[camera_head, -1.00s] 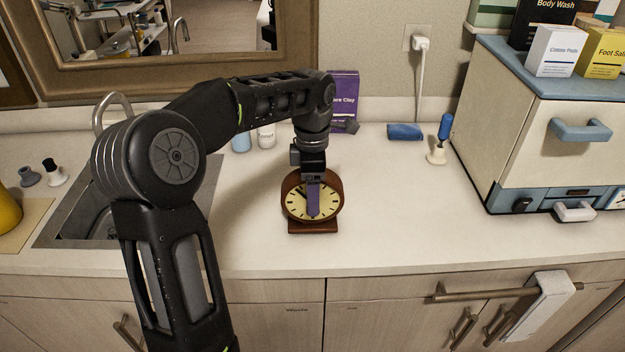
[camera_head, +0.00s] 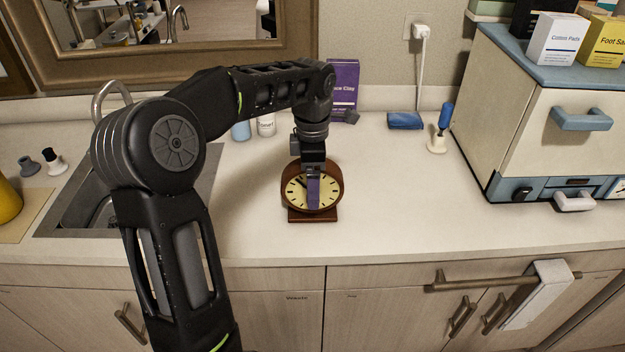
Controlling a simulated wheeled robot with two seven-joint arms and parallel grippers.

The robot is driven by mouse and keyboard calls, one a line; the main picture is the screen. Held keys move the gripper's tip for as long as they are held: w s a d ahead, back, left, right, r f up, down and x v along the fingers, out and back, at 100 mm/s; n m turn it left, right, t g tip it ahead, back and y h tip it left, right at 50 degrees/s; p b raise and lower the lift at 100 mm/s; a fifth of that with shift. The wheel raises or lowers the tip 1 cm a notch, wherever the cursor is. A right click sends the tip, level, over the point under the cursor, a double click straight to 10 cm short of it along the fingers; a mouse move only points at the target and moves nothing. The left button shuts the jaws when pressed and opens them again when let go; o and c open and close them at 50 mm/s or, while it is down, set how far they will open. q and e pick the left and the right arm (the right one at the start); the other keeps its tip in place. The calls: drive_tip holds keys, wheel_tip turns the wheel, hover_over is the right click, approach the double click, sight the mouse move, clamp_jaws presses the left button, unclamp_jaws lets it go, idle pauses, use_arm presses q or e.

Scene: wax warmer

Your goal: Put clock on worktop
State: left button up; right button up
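The clock (camera_head: 299,196) has a brown rounded case, a pale round face with dark marks and a brown base. It stands upright on the white worktop (camera_head: 400,210), right of the sink. My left gripper (camera_head: 313,190) reaches down over the top of the clock. One purple-grey finger lies in front of the face and covers its middle. The other finger is hidden, so I cannot tell whether the grip is closed on the clock. My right gripper is not in view.
A blue-handled tool (camera_head: 441,127) stands near the cream and blue cabinet (camera_head: 540,125) at right. The sink (camera_head: 80,207) is at left. The worktop right of the clock is clear.

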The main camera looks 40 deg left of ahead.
use_arm(q)
wheel_tip(320, 180, up, 6)
drive_tip(key=shift+w+p, duration=0.1)
drive_tip(key=shift+p, duration=0.2)
wheel_tip(320, 180, up, 6)
drive_tip(key=p, duration=0.5)
drive_tip(key=shift+r, duration=0.15)
